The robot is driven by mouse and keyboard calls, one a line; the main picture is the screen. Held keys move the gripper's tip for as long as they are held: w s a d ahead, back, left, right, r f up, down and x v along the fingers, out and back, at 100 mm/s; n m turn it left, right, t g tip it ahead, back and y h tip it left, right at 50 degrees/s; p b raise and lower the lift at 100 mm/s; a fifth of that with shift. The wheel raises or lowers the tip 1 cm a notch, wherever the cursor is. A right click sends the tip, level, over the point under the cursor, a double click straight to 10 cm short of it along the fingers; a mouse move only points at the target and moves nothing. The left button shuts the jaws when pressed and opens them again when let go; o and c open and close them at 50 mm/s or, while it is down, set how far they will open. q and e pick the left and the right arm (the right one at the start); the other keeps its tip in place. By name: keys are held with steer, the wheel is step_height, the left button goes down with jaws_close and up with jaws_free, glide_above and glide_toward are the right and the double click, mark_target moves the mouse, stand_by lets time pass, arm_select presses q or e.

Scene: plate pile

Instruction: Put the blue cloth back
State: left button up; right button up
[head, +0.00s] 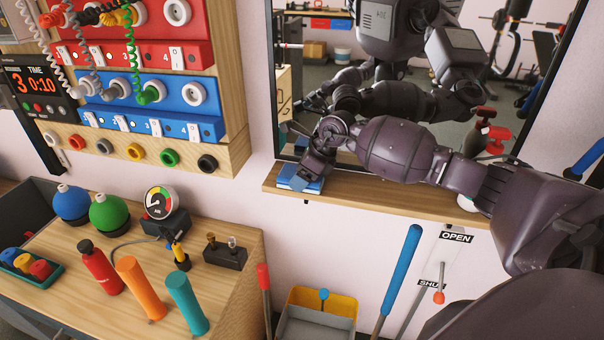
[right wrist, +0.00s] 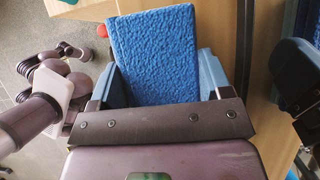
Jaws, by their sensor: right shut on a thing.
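The blue cloth (right wrist: 155,55) is a thick, rough-textured block in the right wrist view, between the blue fingers of my right gripper (right wrist: 160,88). My right gripper is shut on it. In the head view, my right gripper (head: 304,183) is at the left end of the wooden shelf (head: 400,199) below the mirror. Blue and whitish surfaces show around the fingertips there, but the gripper partly hides them. I cannot tell whether the cloth touches the shelf. My left gripper is not in view.
The mirror (head: 400,100) behind the shelf reflects my body. A wooden bench (head: 70,240) with bottles and a gauge (head: 160,202) stands at the left. A panel of coiled cords (head: 150,90) hangs above it. A blue pole (head: 402,280) and a yellow bin (head: 325,300) stand below the shelf.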

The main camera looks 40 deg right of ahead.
steer(key=o, duration=0.9)
steer(key=v, duration=1)
steer(key=shift+s+d+r, duration=0.15)
steer(key=shift+r, duration=0.2)
